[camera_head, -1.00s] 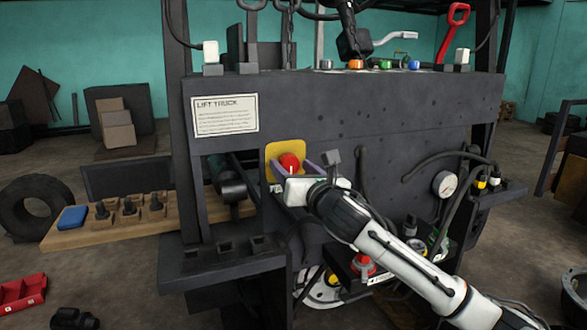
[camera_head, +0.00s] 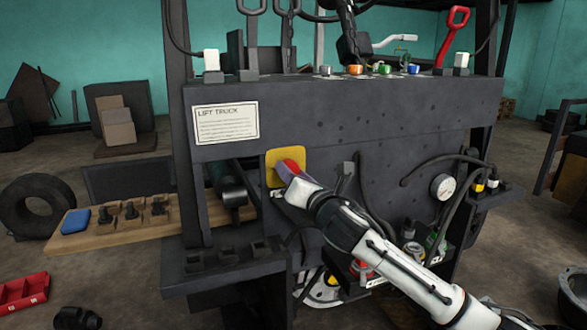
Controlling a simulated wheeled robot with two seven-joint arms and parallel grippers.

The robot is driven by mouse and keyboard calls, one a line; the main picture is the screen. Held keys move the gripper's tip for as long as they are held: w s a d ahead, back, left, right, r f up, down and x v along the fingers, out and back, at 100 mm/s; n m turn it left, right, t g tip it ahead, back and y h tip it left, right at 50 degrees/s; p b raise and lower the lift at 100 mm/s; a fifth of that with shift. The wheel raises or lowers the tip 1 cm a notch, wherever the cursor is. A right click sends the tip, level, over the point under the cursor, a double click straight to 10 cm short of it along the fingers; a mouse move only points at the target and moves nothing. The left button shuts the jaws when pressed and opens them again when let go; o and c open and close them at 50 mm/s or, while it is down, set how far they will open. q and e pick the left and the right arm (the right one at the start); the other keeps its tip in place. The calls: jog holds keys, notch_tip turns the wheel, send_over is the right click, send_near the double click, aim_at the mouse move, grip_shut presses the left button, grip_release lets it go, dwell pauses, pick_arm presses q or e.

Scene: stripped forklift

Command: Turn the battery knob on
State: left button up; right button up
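The battery knob (camera_head: 295,164) is red and sits on a yellow plate (camera_head: 272,181) on the dark front panel, below the "LIFT TRUCK" label. My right arm comes in from the lower right, and my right gripper (camera_head: 288,170) is at the knob. A purple-grey finger lies across the front of the knob and hides part of it. The fingers look closed around it, though the far finger is mostly hidden. The knob's marking cannot be read behind the gripper. My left gripper is not in view.
A dark shelf (camera_head: 225,276) with sockets juts out at lower left. A wooden board (camera_head: 110,238) lies behind it.

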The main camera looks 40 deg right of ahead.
jog(key=shift+f+m+p, duration=0.1)
jog(key=shift+m+p, duration=2.3)
jog(key=shift+m, duration=4.6)
jog(key=o, duration=1.1)
jog(key=shift+c, duration=0.2)
jog(key=shift+s, duration=0.15)
jog(key=b+v, duration=0.1)
jog(key=v, duration=0.9)
